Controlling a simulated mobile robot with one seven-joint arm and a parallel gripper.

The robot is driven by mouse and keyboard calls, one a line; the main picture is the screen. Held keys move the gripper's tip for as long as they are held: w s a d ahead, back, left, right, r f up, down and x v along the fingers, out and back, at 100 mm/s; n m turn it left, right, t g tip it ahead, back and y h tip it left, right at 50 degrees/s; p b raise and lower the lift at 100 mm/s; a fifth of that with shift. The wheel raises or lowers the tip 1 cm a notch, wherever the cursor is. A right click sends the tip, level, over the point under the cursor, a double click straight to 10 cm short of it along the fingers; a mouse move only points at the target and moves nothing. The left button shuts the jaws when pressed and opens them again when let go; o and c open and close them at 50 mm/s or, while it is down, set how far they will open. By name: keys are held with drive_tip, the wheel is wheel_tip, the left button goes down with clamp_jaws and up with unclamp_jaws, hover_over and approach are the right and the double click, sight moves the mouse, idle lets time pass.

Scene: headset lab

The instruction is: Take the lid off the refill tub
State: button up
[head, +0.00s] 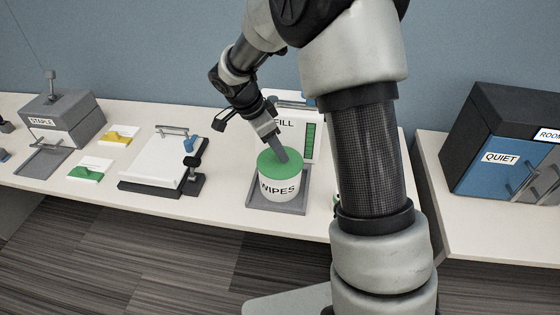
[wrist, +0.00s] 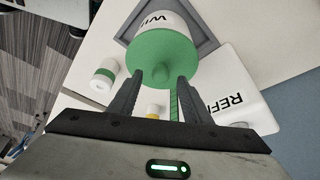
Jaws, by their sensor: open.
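The refill tub (head: 278,190) is a white round tub marked WIPES, upright on a grey tray (head: 296,206). Its green lid (head: 271,168) is on it. The lid (wrist: 163,60) and the tub's white side (wrist: 165,24) also show in the wrist view. My gripper (head: 284,156) is over the lid in the head view, its fingers overlapping the lid's top. I cannot tell whether the fingers touch the lid.
A white REFILL box (head: 297,128) with a green strip stands behind the tub. A small white container with a green band (wrist: 103,76) stands nearby. A white clamped board (head: 160,160) lies left. A blue QUIET cabinet (head: 495,157) stands right on another table.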

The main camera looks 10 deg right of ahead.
drive_tip(key=shift+x, duration=0.95)
drive_tip(key=shift+r, duration=0.1)
drive_tip(key=shift+c, duration=0.4)
clamp_jaws()
